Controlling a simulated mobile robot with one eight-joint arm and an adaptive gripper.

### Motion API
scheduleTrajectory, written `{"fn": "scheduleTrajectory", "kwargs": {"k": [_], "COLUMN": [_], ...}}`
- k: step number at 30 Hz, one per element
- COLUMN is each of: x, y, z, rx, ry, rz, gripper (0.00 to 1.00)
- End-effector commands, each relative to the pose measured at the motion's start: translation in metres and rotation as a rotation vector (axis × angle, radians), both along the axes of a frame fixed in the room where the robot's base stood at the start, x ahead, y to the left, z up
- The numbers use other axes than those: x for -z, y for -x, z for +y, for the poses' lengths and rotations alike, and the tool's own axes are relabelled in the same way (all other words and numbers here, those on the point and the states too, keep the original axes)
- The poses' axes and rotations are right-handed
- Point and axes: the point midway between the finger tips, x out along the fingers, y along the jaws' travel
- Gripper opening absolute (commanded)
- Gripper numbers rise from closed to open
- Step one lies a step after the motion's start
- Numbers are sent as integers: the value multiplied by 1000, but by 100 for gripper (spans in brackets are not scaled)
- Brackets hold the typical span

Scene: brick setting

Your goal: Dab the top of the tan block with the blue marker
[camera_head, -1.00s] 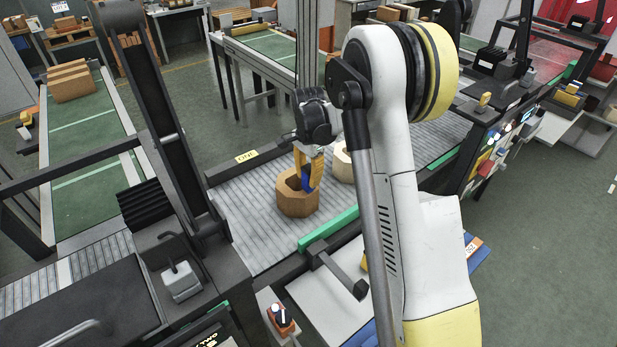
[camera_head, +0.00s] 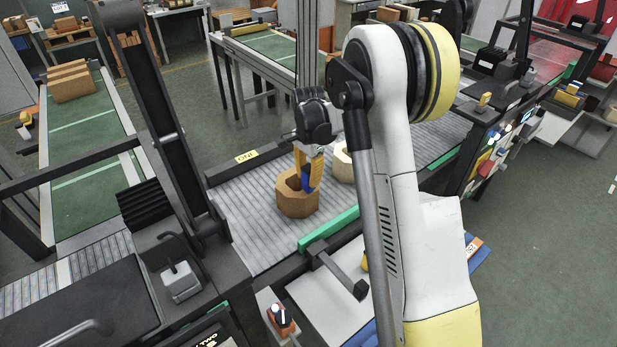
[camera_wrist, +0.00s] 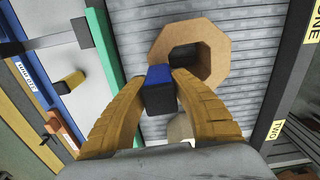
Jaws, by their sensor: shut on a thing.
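The tan block (camera_head: 297,203) is an eight-sided ring with a dark central hole, sitting on the grey roller conveyor. It also shows in the wrist view (camera_wrist: 223,48). My gripper (camera_head: 308,172) is shut on the blue marker (camera_head: 312,177), and its yellow fingers are on either side of it in the wrist view (camera_wrist: 158,97). The marker (camera_wrist: 158,76) shows a blue part and a dark part there. It points down at the right side of the block's top in the head view. I cannot tell whether its tip touches the block.
A cream block (camera_head: 342,160) stands on the conveyor (camera_head: 246,215), just right of the tan block. A green rail (camera_head: 328,229) runs along the conveyor's near edge. Left of the tan block, the rollers are clear. A dark frame post (camera_head: 165,120) rises at left.

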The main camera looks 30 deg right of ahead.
Motion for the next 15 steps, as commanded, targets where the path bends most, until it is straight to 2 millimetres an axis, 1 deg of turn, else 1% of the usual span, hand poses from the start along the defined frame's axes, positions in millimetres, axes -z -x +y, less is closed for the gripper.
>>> {"fn": "scheduleTrajectory", "kwargs": {"k": [15], "x": [-46], "y": [0], "z": [0], "rx": [0], "ry": [0], "rz": [0], "gripper": [0]}}
